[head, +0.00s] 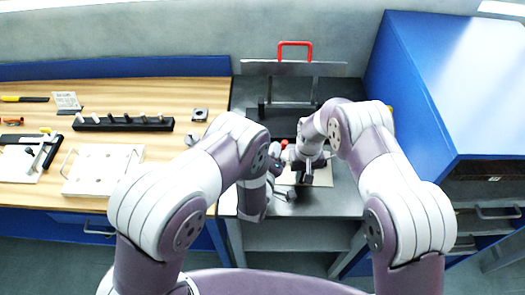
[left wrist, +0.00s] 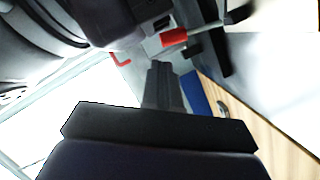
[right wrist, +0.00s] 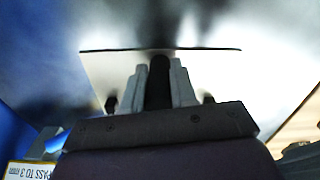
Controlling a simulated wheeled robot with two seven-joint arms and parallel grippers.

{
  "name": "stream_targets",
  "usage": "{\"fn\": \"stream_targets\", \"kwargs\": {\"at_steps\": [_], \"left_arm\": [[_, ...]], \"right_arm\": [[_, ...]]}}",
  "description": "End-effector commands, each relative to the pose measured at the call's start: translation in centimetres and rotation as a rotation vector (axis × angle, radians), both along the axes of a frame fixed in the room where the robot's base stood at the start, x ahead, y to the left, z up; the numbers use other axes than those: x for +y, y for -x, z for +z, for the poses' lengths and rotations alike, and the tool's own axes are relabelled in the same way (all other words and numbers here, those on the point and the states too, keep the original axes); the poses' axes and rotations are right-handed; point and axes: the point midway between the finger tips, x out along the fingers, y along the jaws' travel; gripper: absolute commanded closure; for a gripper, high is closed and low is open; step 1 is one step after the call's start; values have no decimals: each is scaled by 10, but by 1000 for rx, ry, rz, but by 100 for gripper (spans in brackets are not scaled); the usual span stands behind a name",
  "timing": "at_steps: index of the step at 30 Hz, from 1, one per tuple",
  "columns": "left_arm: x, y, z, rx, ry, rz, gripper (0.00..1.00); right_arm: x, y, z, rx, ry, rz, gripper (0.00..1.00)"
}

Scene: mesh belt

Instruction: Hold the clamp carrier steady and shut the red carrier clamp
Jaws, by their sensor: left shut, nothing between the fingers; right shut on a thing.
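The clamp carrier is a pale flat plate (head: 322,176) on the grey bench, partly hidden by my arms; it also shows in the right wrist view (right wrist: 100,75). My right gripper (head: 305,181) is shut on a black upright piece (right wrist: 159,80) over the plate. The red carrier clamp handle (head: 284,142) shows beside my wrists, and its red grip shows in the left wrist view (left wrist: 173,37). My left gripper (left wrist: 162,66) is shut and empty, with its fingertips close to the red grip. I cannot tell whether they touch. The clamp's jaw is hidden.
A metal gate with a red handle (head: 295,44) stands behind the carrier. A blue cabinet (head: 425,90) is at the right. On the wooden bench at the left are a black rack (head: 123,123), a white plate with handles (head: 103,169) and several tools.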

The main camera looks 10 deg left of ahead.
Motion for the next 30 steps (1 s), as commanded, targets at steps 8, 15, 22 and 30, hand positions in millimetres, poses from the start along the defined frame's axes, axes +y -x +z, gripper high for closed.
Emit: {"fn": "stream_targets", "kwargs": {"at_steps": [8,15,22,30], "left_arm": [[9,61,11,1,-3,-4,100],[15,93,17,1,-2,-2,100],[17,98,18,-1,-2,-1,100],[17,98,18,-1,-2,-1,100]], "right_arm": [[0,0,0,1,0,0,100],[0,0,0,1,0,0,100],[0,0,0,1,0,0,100],[0,0,0,0,0,0,63]]}}
